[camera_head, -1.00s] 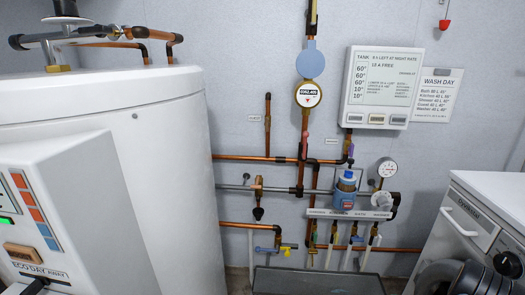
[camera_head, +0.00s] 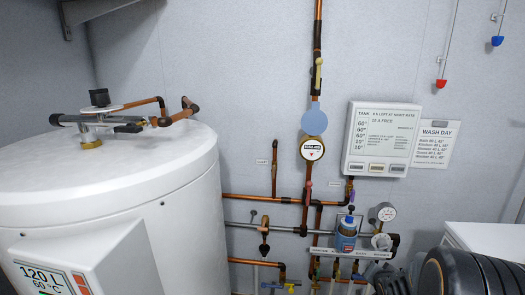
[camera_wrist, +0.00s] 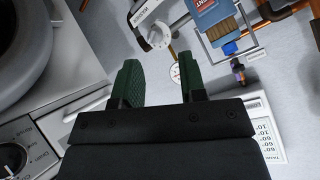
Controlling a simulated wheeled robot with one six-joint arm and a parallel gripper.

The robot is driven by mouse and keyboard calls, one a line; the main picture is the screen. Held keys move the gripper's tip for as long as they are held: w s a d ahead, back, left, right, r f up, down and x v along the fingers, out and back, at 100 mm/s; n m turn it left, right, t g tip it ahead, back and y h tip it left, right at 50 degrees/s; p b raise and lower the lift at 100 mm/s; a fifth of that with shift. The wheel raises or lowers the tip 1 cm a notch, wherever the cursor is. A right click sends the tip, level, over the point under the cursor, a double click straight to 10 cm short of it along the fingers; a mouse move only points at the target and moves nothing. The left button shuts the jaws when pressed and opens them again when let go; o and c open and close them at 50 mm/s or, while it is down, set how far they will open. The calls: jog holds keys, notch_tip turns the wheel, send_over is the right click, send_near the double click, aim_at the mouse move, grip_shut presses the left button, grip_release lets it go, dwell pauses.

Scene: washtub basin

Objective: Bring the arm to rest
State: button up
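My gripper (camera_wrist: 158,82) shows in the wrist view with two green-padded fingers spread apart and nothing between them. It hangs in the air, with the wall panel and pipe fittings behind it. In the head view, my dark arm (camera_head: 455,272) fills the lower right corner. The gripper's fingers cannot be made out there.
A white water tank (camera_head: 110,185) stands at left. Copper pipes, a round meter (camera_head: 312,149), a blue bottle (camera_head: 346,235) and a gauge (camera_head: 386,213) line the back wall. A white appliance (camera_head: 485,240) is at right, partly behind my arm. The upper wall is mostly clear.

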jog(key=s+a+r+n+g+y+p, duration=0.1)
jog(key=s+a+r+n+g+p, duration=0.2)
jog(key=r, duration=0.9)
jog(key=s+a+r+n+g+y+p, duration=0.2)
jog(key=s+a+r+n+p, duration=0.4)
jog(key=s+a+r+p, duration=0.3)
jog(key=s+a+r+g, duration=0.1)
jog(key=s+a+r, duration=0.2)
jog(key=s+a, duration=0.2)
jog(key=shift+s+a+r, duration=0.25)
jog(key=shift+a+r, duration=0.15)
jog(key=shift+a, duration=0.25)
